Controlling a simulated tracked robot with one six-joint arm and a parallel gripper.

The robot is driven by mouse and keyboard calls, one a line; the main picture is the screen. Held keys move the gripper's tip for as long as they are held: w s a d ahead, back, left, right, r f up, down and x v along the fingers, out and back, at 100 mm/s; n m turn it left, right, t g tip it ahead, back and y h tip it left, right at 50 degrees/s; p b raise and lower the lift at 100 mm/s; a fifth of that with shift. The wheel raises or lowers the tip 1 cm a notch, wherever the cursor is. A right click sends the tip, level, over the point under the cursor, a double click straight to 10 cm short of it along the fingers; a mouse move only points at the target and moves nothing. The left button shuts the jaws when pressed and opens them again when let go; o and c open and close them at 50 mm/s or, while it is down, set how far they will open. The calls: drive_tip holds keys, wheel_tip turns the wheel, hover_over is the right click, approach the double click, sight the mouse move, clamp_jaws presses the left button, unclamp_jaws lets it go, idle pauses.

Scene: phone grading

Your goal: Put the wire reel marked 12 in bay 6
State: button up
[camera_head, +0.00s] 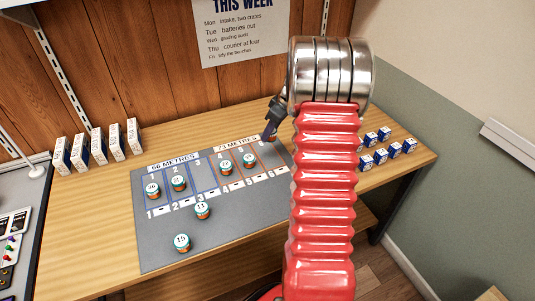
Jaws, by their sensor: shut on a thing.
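My gripper (268,132) is at the far end of bay 6 (270,160), the rightmost bay under the "73 METRES" heading. It is shut on a small wire reel, mostly hidden by the jaws and arm; its mark cannot be read. I cannot tell whether the held reel touches the mat. The grey mat (150,255) has bays 1 to 3 under "66 METRES" and 4 to 6 under "73 METRES". One reel (225,167) stands in bay 4 and another (249,160) in bay 5. The near part of bay 6 looks bare.
A reel marked 20 (152,190) is in bay 1 and another reel (178,184) in bay 2. Reels marked 11 (202,210) and 15 (182,243) stand nearer on the mat. White boxes (97,150) stand at left; small blue-and-white boxes (380,157) sit at right.

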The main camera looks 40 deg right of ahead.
wheel_tip(320, 180, down, 6)
idle(0.5)
drive_tip(key=shift+f, duration=1.85)
drive_tip(key=shift+f, duration=0.1)
drive_tip(key=o, duration=1)
drive_tip(key=v, duration=1.2)
